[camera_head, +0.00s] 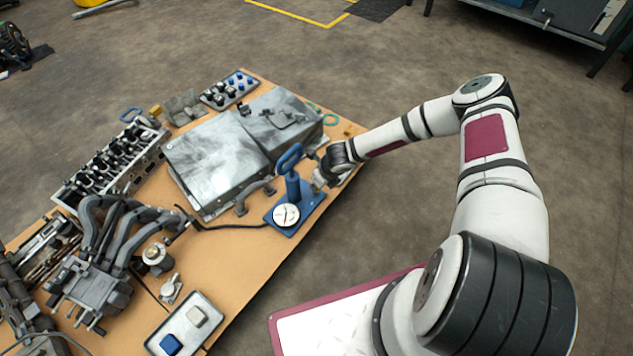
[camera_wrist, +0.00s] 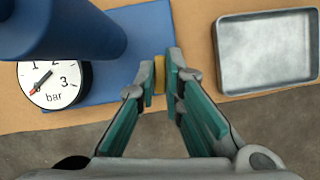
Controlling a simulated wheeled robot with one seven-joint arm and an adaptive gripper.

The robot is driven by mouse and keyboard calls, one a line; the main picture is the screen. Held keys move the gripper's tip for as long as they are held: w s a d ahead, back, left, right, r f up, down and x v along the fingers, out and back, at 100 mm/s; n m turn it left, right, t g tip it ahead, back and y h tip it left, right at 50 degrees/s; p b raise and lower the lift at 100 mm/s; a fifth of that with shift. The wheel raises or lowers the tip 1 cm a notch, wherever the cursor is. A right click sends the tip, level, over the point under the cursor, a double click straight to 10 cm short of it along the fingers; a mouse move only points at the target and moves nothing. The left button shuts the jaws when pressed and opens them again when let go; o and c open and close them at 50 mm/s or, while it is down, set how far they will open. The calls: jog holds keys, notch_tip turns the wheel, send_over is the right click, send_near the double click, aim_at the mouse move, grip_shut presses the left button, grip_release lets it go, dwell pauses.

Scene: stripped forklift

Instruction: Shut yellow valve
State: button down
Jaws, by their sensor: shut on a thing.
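The yellow valve (camera_wrist: 159,74) shows as a narrow yellow strip between my gripper's fingertips in the wrist view. It sits at the edge of the blue base plate (camera_wrist: 108,92) of a hand pump. My gripper (camera_wrist: 160,79) is shut on it, with one fingertip on each side. In the head view my gripper (camera_head: 319,181) is at the right end of the blue pump (camera_head: 293,189), and the valve cannot be made out there. The fingers hide most of the valve, so its turn angle cannot be told. A round white bar gauge (camera_head: 286,215) is on the pump's base; it also shows in the wrist view (camera_wrist: 62,94).
The pump stands at the right edge of an orange-brown workbench (camera_head: 235,262). An empty metal tray (camera_wrist: 265,52) lies right of my gripper in the wrist view. Large metal covers (camera_head: 215,165) and engine parts (camera_head: 100,255) crowd the bench. Floor right of the bench is open.

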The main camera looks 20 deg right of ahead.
jog(key=m+p, duration=0.1)
jog(key=m+h+p, duration=0.1)
jog(key=m+p, duration=0.1)
jog(key=shift+s+a+r+m, duration=0.1)
jog(key=shift+a+r+m, duration=0.05)
jog(key=shift+m, duration=0.15)
jog(key=m+h+p, duration=0.1)
jog(key=m+p, duration=0.2)
jog(key=shift+m+h, duration=0.3)
jog(key=shift+h, duration=0.1)
jog(key=m+h+p, duration=0.1)
jog(key=m+p, duration=0.2)
jog(key=shift+a, duration=0.15)
jog(key=shift+m+g+h+p, duration=0.3)
jog(key=shift+m+h+p, duration=0.2)
jog(key=shift+m+p, duration=0.7)
jog(key=shift+m, duration=0.3)
jog(key=c, duration=1.8)
grip_release()
jog(key=shift+o, duration=0.5)
